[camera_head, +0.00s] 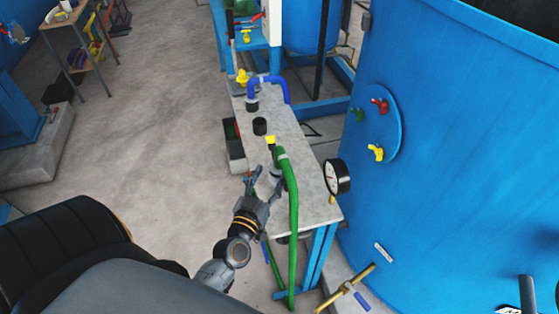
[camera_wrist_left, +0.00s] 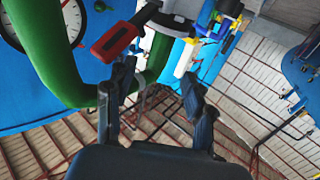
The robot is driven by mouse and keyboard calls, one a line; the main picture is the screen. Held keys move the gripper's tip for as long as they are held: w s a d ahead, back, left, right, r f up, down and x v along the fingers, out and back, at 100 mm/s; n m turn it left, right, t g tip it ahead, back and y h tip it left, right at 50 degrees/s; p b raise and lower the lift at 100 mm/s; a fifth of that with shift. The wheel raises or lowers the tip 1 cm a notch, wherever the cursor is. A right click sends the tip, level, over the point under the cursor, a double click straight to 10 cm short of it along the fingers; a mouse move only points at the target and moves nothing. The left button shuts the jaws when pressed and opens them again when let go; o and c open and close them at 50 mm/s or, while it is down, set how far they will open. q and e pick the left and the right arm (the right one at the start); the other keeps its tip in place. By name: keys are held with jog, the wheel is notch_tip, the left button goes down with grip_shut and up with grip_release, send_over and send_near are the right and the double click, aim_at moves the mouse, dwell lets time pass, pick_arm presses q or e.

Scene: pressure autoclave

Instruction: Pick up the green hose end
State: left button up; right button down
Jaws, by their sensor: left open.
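The green hose (camera_head: 292,220) rises from the floor past the front of the grey-topped bench and bends over at its top. Its upper end (camera_head: 282,154) is near a yellow piece (camera_head: 270,141) above the bench top. My left gripper (camera_head: 263,177) is open and empty, just left of and below that end, with its fingers pointing towards it. In the left wrist view the green hose (camera_wrist_left: 40,50) curves behind the left finger, and the open fingers (camera_wrist_left: 160,75) have nothing between them. Whether a finger touches the hose, I cannot tell. My right gripper is not in view.
A pressure gauge (camera_head: 337,177) stands at the bench's (camera_head: 318,208) right edge. A dark cylinder (camera_head: 260,126) and a blue hose (camera_head: 270,80) are farther back. A large blue tank (camera_head: 440,180) fills the right. A red handle (camera_wrist_left: 113,39) is close to the left finger.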

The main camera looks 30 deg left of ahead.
pick_arm(q)
jog(key=p+x, duration=0.1)
jog(key=x, duration=0.7)
jog(key=shift+d, duration=0.1)
jog(key=shift+s, duration=0.1)
grip_shut()
